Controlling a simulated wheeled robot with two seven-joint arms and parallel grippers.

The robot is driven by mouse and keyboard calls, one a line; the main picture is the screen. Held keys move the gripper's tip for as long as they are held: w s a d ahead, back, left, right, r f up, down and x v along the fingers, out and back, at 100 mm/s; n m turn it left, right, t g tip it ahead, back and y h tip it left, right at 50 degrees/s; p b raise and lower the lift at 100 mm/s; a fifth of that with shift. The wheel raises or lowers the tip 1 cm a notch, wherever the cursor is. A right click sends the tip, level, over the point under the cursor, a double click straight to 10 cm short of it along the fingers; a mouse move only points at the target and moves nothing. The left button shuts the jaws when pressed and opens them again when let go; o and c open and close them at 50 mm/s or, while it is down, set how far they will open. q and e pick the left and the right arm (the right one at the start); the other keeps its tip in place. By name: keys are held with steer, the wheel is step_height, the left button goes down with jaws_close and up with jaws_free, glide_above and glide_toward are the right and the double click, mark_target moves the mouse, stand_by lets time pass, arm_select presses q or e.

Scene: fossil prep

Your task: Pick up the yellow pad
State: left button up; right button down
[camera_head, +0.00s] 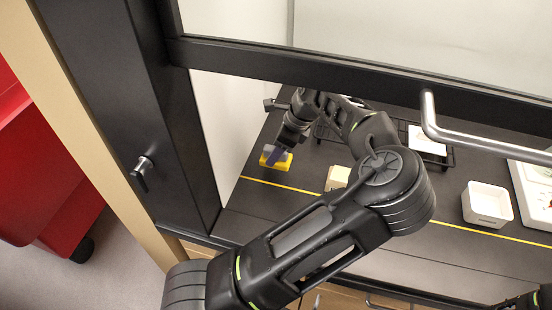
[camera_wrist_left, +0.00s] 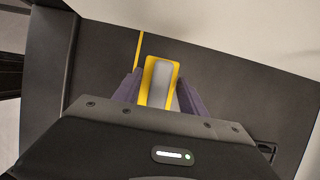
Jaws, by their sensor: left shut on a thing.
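The yellow pad (camera_head: 284,162) is at the far left of the dark work surface, inside the cabinet, just beyond the yellow line. It also shows in the left wrist view (camera_wrist_left: 149,80), with a rounded grey part on it. My left gripper (camera_head: 273,152) points down at the pad, and its purple fingers hide part of it. In the left wrist view the fingers (camera_wrist_left: 159,88) are on either side of the pad, shut on it. I cannot tell whether the pad touches the surface.
A raised sash with a dark frame (camera_head: 350,72) and a bar handle (camera_head: 430,120) crosses above my left arm. A beige block (camera_head: 337,177), a white square bowl (camera_head: 487,204), a black rack (camera_head: 447,157) and a white tray (camera_head: 530,200) stand to the right. A pale wall is close left.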

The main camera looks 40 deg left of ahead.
mark_target(268, 147)
arm_select(q)
step_height(268, 147, up, 6)
steer(key=shift+r, duration=0.1)
stand_by(0.5)
steer(key=o, duration=0.8)
steer(key=c, duration=0.6)
